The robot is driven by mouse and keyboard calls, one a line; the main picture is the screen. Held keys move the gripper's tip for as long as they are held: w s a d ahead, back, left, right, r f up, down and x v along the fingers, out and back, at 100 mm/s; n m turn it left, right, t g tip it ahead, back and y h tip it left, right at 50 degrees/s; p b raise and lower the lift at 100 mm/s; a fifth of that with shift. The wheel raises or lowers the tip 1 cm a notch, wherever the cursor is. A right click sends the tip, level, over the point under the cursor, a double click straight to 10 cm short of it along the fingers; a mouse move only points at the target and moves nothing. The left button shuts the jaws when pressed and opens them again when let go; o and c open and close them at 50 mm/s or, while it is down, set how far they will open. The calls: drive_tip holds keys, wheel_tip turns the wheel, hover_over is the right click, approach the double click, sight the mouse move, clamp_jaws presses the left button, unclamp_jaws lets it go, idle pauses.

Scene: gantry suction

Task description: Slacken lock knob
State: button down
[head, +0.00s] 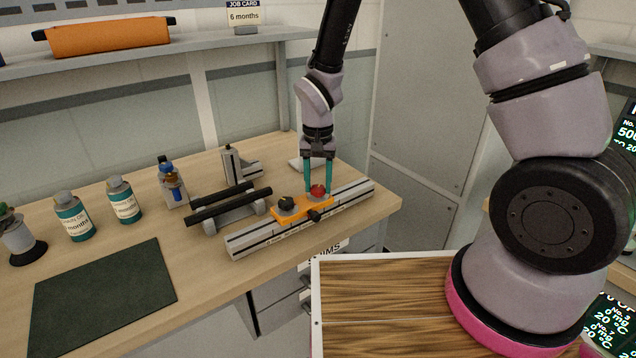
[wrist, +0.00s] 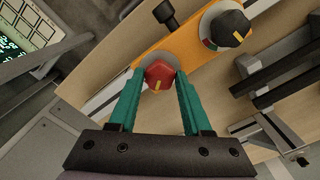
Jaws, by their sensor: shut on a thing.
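A red knob (wrist: 159,76) with a yellow mark sits on an orange carriage (wrist: 188,45). My gripper (wrist: 159,84) has its teal fingers on either side of the red knob and is shut on it. In the head view my gripper (head: 320,188) comes down from above onto the red knob (head: 318,191), at the right part of the orange carriage (head: 301,207). A black knob (wrist: 230,28) with a yellow mark stands on the same carriage, and it also shows in the head view (head: 286,202). A small black handle (wrist: 166,14) sticks out of the carriage's side.
The carriage rides on a grey rail (head: 247,240) along the bench's front edge. Behind it are a stand with black bars (head: 228,207) and a grey bracket (head: 238,166).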

sight(318, 187)
drive_tip(key=n, duration=0.6)
drive_tip(key=shift+n, duration=0.4)
idle(0.3)
drive_tip(key=shift+c, duration=1.7)
unclamp_jaws()
wheel_tip(318, 187, up, 11)
